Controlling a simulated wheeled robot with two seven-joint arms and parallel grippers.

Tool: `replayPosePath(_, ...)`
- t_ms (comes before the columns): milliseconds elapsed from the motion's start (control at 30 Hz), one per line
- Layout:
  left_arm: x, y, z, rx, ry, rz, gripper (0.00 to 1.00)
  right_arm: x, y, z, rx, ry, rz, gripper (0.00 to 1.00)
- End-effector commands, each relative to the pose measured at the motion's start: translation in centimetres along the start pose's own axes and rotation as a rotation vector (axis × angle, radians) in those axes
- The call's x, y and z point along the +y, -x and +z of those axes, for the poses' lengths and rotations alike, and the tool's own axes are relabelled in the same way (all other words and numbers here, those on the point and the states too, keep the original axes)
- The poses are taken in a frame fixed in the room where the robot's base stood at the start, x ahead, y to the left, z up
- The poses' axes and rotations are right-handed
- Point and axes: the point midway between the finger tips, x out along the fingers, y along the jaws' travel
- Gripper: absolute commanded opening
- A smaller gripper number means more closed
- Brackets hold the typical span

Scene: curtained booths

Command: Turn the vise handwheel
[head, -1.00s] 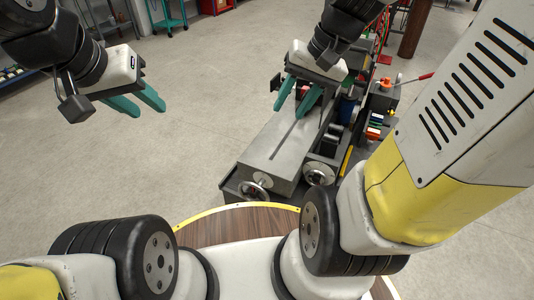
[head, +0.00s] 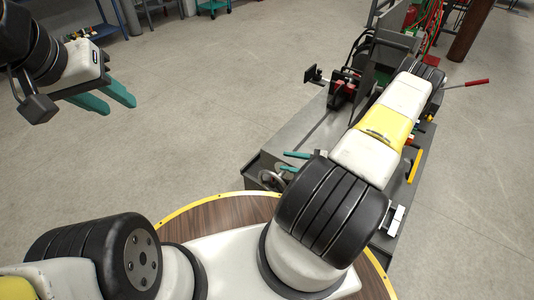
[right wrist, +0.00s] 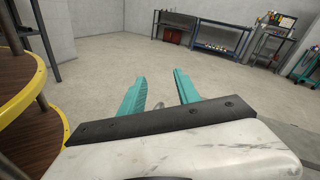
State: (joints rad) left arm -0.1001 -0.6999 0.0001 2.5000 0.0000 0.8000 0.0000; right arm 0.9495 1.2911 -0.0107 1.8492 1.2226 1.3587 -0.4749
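A grey machine bed (head: 308,125) lies ahead, right of centre in the head view. A small metal handwheel (head: 268,176) shows in part at its near end, beside my right gripper's teal fingers; my right arm hides much of this area. In the right wrist view my right gripper (right wrist: 160,76) has its two fingers apart. A small grey rounded thing (right wrist: 159,105) shows between them, low down; I cannot tell whether it is the handwheel or whether the fingers touch it. My left gripper (head: 113,100) is open and empty over bare floor at the left.
A clamp-like fixture with red parts (head: 345,88) stands on the bed's far part. A red-handled lever (head: 475,83) sticks out at the right. Open concrete floor (head: 200,120) lies left of the machine. Workbenches (right wrist: 215,35) stand along the wall.

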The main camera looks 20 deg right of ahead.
Motion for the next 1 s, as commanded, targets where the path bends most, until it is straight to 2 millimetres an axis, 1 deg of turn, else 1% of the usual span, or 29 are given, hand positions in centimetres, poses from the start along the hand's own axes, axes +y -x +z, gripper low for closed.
replayPosePath(33,0.0,0.0,0.0,0.0,0.0,0.0,0.36,1.5,0.4,-2.1,-0.002,-0.053,-0.078,0.39)
replayPosePath(100,0.0,0.0,0.0,0.0,0.0,0.0,0.36,3.0,0.9,-4.5,0.002,-0.105,-0.176,0.39)
replayPosePath(200,0.0,0.0,0.0,0.0,0.0,0.0,0.36,4.8,1.3,-7.0,0.01,-0.161,-0.287,0.39)
replayPosePath(300,0.0,0.0,0.0,0.0,0.0,0.0,0.36,6.2,1.5,-8.6,0.018,-0.195,-0.359,0.39)
replayPosePath(400,0.0,0.0,0.0,0.0,0.0,0.0,0.36,6.8,1.6,-9.4,0.022,-0.212,-0.397,0.39)
replayPosePath(467,0.0,0.0,0.0,0.0,0.0,0.0,0.36,6.8,1.3,-9.6,0.023,-0.215,-0.406,0.39)
replayPosePath(567,0.0,0.0,0.0,0.0,0.0,0.0,0.36,6.4,0.2,-9.7,0.022,-0.216,-0.406,0.39)
replayPosePath(800,0.0,0.0,0.0,0.0,0.0,0.0,0.36,5.0,-3.4,-9.9,0.023,-0.215,-0.403,0.39)
replayPosePath(900,0.0,0.0,0.0,0.0,0.0,0.0,0.36,4.4,-4.5,-10.0,0.023,-0.215,-0.403,0.39)
replayPosePath(1000,0.0,0.0,0.0,0.0,0.0,0.0,0.36,4.1,-5.2,-10.1,0.024,-0.216,-0.404,0.39)
